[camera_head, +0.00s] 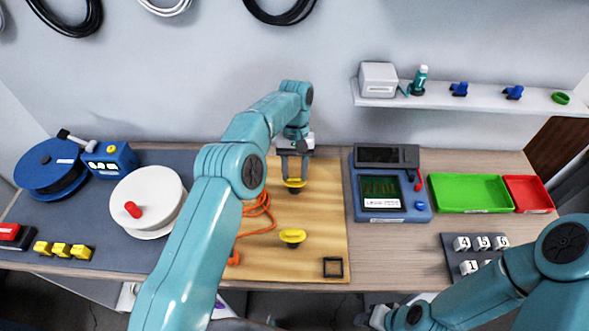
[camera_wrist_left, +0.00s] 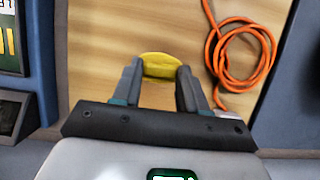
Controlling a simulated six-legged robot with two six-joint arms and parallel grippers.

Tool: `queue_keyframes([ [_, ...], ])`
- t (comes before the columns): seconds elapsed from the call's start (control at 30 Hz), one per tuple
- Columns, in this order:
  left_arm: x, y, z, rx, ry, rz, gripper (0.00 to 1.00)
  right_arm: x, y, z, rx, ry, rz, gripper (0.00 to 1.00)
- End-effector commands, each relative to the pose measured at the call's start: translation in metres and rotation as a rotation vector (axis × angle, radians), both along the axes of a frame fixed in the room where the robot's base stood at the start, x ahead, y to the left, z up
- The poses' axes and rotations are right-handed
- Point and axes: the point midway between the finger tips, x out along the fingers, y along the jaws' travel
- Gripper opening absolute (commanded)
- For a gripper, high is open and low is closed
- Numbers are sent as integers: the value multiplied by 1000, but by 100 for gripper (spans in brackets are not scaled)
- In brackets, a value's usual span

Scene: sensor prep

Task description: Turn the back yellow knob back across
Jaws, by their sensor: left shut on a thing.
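The back yellow knob (camera_head: 295,184) stands on the wooden board (camera_head: 325,215) in the middle of the table. My left gripper (camera_head: 293,179) reaches down over it and is shut on it. In the left wrist view the yellow knob (camera_wrist_left: 161,66) sits between the two fingertips of my left gripper (camera_wrist_left: 160,75), its far edge showing beyond them. A second, front yellow knob (camera_head: 292,236) stands apart, nearer the board's front edge. My right arm's end is low at the bottom edge of the head view; its fingers cannot be made out.
An orange cable (camera_head: 262,208) lies coiled left of the knobs, partly behind my left arm. A blue meter (camera_head: 392,213) stands right of the board, green (camera_head: 470,193) and red (camera_head: 528,194) trays beyond. A white reel (camera_head: 147,201) is at left. A black square frame (camera_head: 333,267) lies at front.

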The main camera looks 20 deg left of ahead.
Motion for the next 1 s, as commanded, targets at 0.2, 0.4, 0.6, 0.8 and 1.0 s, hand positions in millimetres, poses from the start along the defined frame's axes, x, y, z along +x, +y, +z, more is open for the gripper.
queue_keyframes([
  [0.2,2,1,1,2,-8,-14,12,0,0,0,0,0,0,43],
  [0.4,2,1,2,2,-8,-14,12,0,0,0,0,0,0,43],
  [0.6,1,1,1,2,-7,-14,68,0,0,0,0,0,0,43],
  [0.8,1,0,1,1,-4,-14,68,0,0,0,0,0,0,43],
  [1.0,0,1,9,0,-5,-13,68,0,0,5,0,0,0,43],
])
